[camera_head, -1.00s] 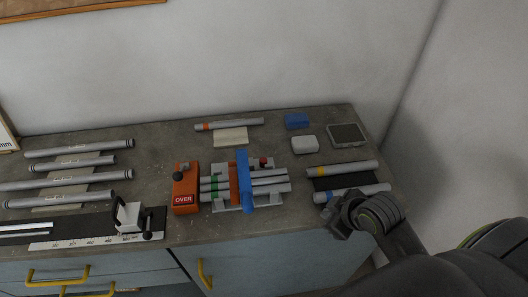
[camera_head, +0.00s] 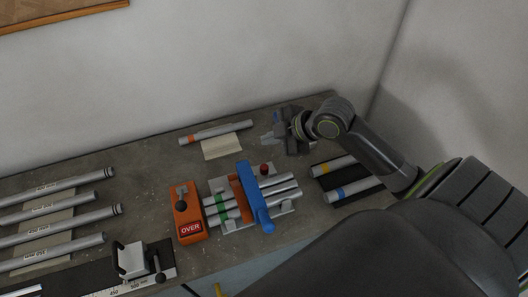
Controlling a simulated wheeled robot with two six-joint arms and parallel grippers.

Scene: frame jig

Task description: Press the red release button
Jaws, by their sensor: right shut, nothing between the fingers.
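The red release button (camera_head: 265,169) is a small red knob at the back of the grey jig plate (camera_head: 286,207), just right of the blue clamp bar (camera_head: 255,196). Nothing covers it. Grey tubes (camera_head: 278,189) with green bands lie in the jig under the blue bar and an orange piece. An orange box (camera_head: 186,212) with a black knob and an "OVER" label stands at the jig's left. My right gripper (camera_head: 285,135) is shut and empty, behind and to the right of the button, apart from it. My left gripper is out of view.
Tubes with yellow and blue bands (camera_head: 352,189) lie on a black mat at right, below my right forearm. An orange-banded tube (camera_head: 216,132) and a paper note (camera_head: 221,146) lie at the back. Several tubes (camera_head: 50,215) and a black-handled clamp (camera_head: 133,262) are at left.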

